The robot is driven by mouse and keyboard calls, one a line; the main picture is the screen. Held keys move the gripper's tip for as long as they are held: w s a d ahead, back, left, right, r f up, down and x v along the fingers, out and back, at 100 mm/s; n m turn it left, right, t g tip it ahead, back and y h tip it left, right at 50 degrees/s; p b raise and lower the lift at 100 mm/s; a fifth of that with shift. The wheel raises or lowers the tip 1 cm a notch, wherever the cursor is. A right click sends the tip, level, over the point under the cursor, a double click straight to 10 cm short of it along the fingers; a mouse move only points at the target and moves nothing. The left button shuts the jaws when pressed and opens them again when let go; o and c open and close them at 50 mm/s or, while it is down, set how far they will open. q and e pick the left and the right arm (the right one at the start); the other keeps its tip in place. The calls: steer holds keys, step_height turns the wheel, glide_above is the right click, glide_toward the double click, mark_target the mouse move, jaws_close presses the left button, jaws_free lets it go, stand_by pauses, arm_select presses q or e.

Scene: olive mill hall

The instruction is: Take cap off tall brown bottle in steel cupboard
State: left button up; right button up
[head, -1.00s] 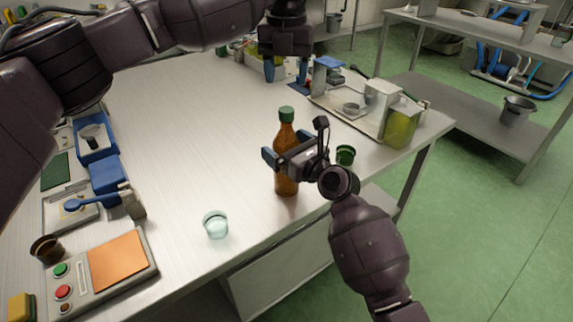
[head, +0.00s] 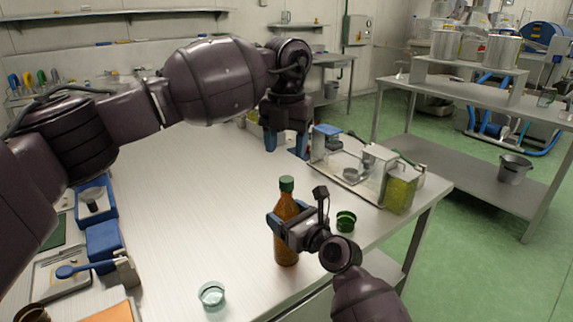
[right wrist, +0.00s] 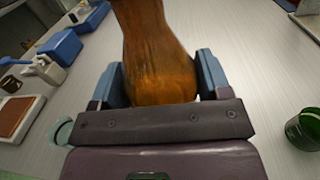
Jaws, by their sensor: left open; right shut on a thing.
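The tall brown bottle (head: 285,252) stands upright on the steel table (head: 190,200), near its front right side. Its green cap (head: 286,184) sits on its neck. My right gripper (head: 284,226) is shut around the bottle's body below the neck. The right wrist view shows the brown bottle (right wrist: 158,60) between the two blue fingers. My left gripper (head: 286,147) is open and empty, fingers pointing down over the far part of the table, behind the bottle. No steel cupboard can be made out for certain.
A green cup (head: 346,221) stands just right of the bottle, and a clear glass (head: 211,295) stands front left. A tray (head: 345,172) with a jar of green contents (head: 400,192) lies at the right. Blue bins (head: 104,240) line the left. The table's middle is clear.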

mark_target(287, 179)
arm_select(q)
steer(key=m, duration=2.2)
steer(key=shift+f, duration=0.1)
steer(key=m, duration=0.7)
steer(key=shift+f, duration=4)
